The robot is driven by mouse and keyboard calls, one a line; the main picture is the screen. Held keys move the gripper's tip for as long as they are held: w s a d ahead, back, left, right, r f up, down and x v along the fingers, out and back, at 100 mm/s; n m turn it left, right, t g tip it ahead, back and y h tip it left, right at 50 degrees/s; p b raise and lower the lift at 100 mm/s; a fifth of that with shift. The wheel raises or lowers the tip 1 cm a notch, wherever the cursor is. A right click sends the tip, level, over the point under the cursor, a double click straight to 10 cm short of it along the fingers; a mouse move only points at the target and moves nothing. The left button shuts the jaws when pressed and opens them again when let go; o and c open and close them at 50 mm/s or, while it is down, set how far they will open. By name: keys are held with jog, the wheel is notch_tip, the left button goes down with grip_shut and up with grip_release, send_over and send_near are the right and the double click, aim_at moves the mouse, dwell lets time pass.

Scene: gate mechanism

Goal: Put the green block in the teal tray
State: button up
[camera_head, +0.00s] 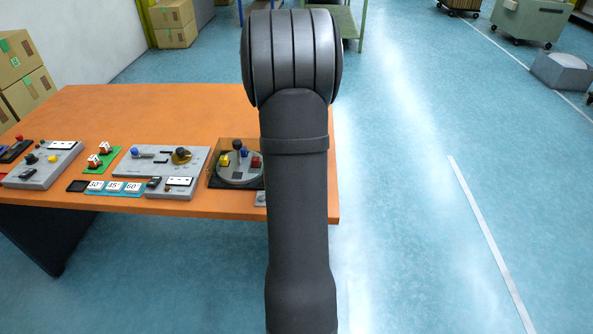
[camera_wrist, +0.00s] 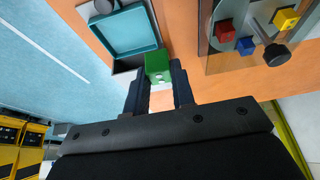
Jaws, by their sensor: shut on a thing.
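In the wrist view my gripper (camera_wrist: 158,82) is shut on the green block (camera_wrist: 157,62), which sits between the fingertips. The teal tray (camera_wrist: 124,54) shows just beyond and to the left of the block, near the table's edge; its visible floor looks empty. I cannot tell the block's height above the table. In the head view my arm hides the gripper, the block and the tray.
A round turntable (camera_head: 236,181) with red, blue and yellow blocks and a black knob (camera_wrist: 277,54) stands close by, right of my gripper in the wrist view. Grey control panels (camera_head: 130,165) and numbered tiles (camera_head: 114,187) lie farther left on the orange table (camera_head: 110,110).

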jog(key=s+d+f, duration=0.1)
jog(key=s+d, duration=0.1)
jog(key=d, duration=1.4)
jog(key=w+a+f, duration=0.2)
jog(key=a, duration=0.1)
jog(key=w+a+f, duration=0.2)
jog(key=a, duration=0.1)
jog(key=w+a+f, duration=0.2)
jog(key=a, duration=0.1)
jog(key=shift+a+f, duration=0.25)
jog(key=shift+f, duration=0.15)
jog(key=shift+w+f, duration=0.1)
jog(key=shift+f, duration=1.95)
jog(key=shift+f, duration=0.2)
jog(key=o, duration=1)
jog(key=shift+r, duration=0.1)
jog(key=v, duration=1.2)
jog(key=shift+r, duration=0.15)
